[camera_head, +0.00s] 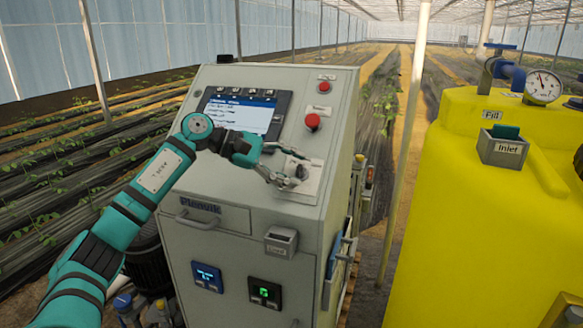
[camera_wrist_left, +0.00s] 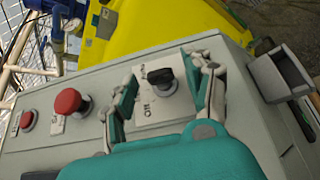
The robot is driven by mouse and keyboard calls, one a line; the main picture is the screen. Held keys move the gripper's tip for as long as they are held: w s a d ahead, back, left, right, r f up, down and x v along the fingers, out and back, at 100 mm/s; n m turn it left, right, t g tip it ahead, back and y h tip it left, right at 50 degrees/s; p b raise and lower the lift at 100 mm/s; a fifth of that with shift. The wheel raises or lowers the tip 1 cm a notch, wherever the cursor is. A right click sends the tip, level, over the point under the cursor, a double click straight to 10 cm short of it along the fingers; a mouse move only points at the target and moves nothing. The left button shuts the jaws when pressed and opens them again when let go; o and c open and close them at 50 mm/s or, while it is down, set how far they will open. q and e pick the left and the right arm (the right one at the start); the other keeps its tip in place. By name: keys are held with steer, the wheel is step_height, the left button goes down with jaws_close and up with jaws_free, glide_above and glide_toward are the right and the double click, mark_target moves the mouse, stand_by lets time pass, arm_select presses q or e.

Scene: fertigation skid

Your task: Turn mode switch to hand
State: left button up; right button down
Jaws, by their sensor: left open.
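The mode switch is a black knob (camera_head: 301,172) on a pale plate on the sloped top of the grey control cabinet. In the left wrist view the knob (camera_wrist_left: 160,76) stands between my left fingers, with gaps on both sides. Small lettering on its plate (camera_wrist_left: 150,112) is too blurred to read surely, so I cannot tell its setting. My left gripper (camera_head: 296,170) is open, its two fingers straddling the switch; it also shows in the left wrist view (camera_wrist_left: 166,72). My right gripper is not in view.
A red mushroom button (camera_head: 312,121) and a smaller red button (camera_head: 326,77) sit above the switch, near the screen (camera_head: 240,112). A small grey holder (camera_head: 281,241) is on the cabinet front. A yellow tank (camera_head: 480,210) with a gauge (camera_head: 543,87) stands right of the cabinet.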

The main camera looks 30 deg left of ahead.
arm_select(q)
steer(key=v, duration=1.2)
